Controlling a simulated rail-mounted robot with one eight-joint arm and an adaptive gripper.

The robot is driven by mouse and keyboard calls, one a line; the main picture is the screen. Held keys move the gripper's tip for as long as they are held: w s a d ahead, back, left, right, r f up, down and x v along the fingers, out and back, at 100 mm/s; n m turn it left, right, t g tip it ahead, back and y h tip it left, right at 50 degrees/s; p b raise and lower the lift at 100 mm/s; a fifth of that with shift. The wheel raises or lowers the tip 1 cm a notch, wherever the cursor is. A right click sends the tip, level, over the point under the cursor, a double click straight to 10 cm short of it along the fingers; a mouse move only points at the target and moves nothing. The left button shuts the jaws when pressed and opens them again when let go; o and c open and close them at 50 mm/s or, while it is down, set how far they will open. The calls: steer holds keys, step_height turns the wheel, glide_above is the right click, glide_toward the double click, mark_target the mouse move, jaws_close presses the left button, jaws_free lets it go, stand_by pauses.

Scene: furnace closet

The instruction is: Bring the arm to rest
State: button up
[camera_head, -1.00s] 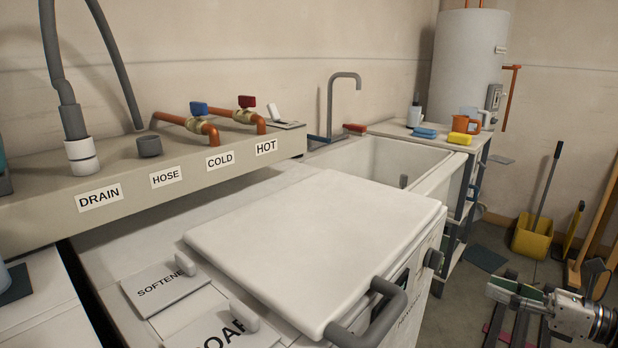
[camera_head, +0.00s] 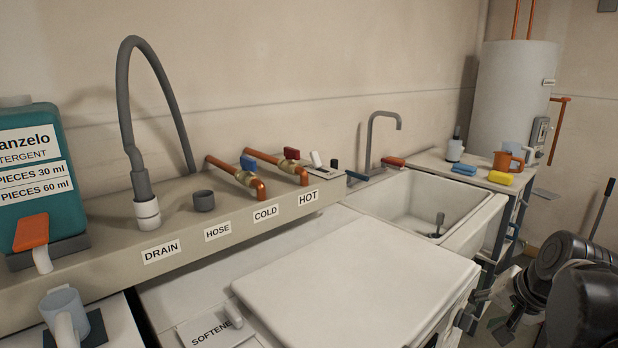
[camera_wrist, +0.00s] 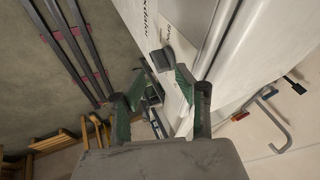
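My arm shows at the right edge of the head view as dark rounded links. My gripper is partly hidden by them there, low beside the washer. In the wrist view my gripper (camera_wrist: 160,92) has its two green-lined fingers spread well apart. No object is held between them. Beyond the fingers are the white washer front (camera_wrist: 185,30) and a dark grey knob (camera_wrist: 161,60). I cannot tell the exact gap between the fingertips and the washer.
The closed washer lid (camera_head: 355,285) lies below the pipe ledge (camera_head: 90,265). A teal detergent bottle (camera_head: 35,165) and a cup (camera_head: 64,312) are at left. The sink (camera_head: 420,205), a side shelf (camera_head: 440,163) and the water heater (camera_head: 517,95) stand beyond. Bare floor (camera_wrist: 45,90) shows in the wrist view.

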steer(key=a+r+n+p, duration=0.2)
steer(key=a+r+p, duration=0.15)
steer(key=r, duration=0.35)
steer(key=s+a+r+n+t+p, duration=0.1)
steer(key=s+a+r+n+p, duration=0.1)
steer(key=s+a+n, duration=0.4)
steer(key=s+a, duration=0.4)
steer(key=shift+s+a+h, duration=0.15)
steer(key=shift+a+h, duration=0.15)
steer(key=shift+a, duration=0.1)
